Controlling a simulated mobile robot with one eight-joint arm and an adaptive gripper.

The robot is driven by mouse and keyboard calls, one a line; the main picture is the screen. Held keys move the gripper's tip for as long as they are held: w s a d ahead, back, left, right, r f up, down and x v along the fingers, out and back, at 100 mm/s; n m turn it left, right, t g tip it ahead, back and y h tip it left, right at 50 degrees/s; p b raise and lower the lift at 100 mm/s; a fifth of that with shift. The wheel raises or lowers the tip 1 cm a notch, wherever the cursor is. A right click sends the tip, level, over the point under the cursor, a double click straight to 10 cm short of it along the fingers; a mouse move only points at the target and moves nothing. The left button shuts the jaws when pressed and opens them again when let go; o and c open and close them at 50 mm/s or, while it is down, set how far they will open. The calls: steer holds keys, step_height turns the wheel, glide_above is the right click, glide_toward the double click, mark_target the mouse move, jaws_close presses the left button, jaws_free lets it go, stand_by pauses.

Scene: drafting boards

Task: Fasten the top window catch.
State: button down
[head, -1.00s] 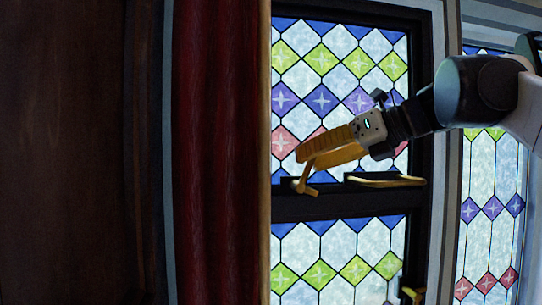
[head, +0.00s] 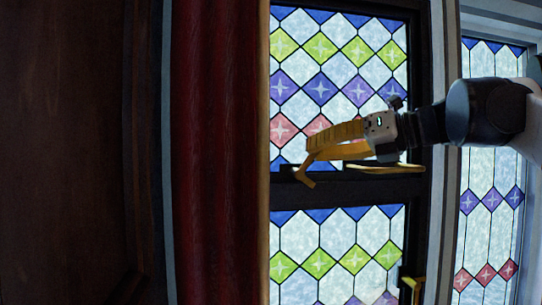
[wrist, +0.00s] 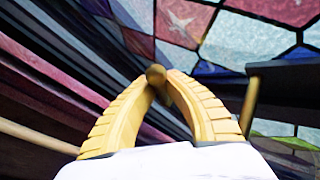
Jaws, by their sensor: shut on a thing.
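In the head view, my gripper (head: 309,158) is at the dark crossbar of the leaded window, its two yellow ribbed fingers pointing left. Its tips close on a small brass catch lever (head: 305,180), whose lower end shows slanting below them against the crossbar. In the wrist view, my gripper (wrist: 158,82) has both fingers converging on the rounded brass end of the catch lever (wrist: 156,73). The fingers hide part of the lever. I cannot tell whether the catch is engaged.
A long brass bar (head: 390,169) lies along the crossbar, right of the lever and just below my gripper. Another brass fitting (head: 413,286) shows at the lower right. A red curtain (head: 215,150) hangs left of the window. Dark wood panelling (head: 65,150) fills the far left.

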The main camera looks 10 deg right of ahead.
steer(key=shift+d+f, duration=0.1)
steer(key=c, duration=1.4)
jaws_free()
steer(key=shift+c, duration=0.2)
steer(key=v, duration=1.2)
